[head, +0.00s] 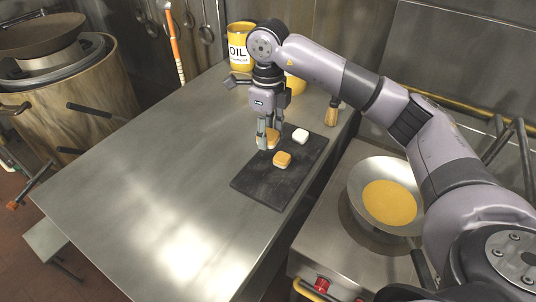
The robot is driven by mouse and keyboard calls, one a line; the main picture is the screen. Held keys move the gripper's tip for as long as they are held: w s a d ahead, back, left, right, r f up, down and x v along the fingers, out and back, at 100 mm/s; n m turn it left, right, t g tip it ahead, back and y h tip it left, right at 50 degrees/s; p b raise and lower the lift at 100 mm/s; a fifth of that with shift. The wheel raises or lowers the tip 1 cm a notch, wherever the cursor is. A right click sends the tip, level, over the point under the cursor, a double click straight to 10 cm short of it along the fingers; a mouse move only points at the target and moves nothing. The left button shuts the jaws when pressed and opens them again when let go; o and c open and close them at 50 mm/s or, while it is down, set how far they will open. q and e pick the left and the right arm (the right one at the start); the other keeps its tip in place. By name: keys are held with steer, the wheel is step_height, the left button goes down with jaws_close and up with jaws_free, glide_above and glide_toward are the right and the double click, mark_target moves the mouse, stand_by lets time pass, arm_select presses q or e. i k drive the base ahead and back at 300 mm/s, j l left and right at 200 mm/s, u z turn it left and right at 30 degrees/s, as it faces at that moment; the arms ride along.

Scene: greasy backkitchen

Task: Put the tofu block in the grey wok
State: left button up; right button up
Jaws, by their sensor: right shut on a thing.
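My right gripper (269,139) points down over a dark board (257,186) on the steel table. It is shut on an orange-tan block (272,138), partly hidden by the fingers; I cannot tell whether the block is clear of the board. A white block (301,136) lies on the board just right of the gripper. Another block with an orange-tan top and pale sides (282,159) lies nearer the front. Which block is the tofu is not certain from this view. The grey wok (360,188) stands on the stove at right with a yellow-orange round area inside. My left gripper is not in view.
A yellow oil can (240,46) stands at the table's back. A wooden-handled tool (332,112) is by the board's far right corner. A gap separates the table (150,170) from the stove (325,232). The table's left part is clear.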

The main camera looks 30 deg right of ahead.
mark_target(377, 196)
steer(key=k+l, duration=0.1)
steer(key=l, duration=0.3)
steer(key=k+l, duration=0.15)
steer(key=l, duration=0.25)
steer(key=k+l, duration=0.1)
steer(key=l, duration=0.3)
steer(key=k+l, duration=0.15)
steer(key=l, duration=0.25)
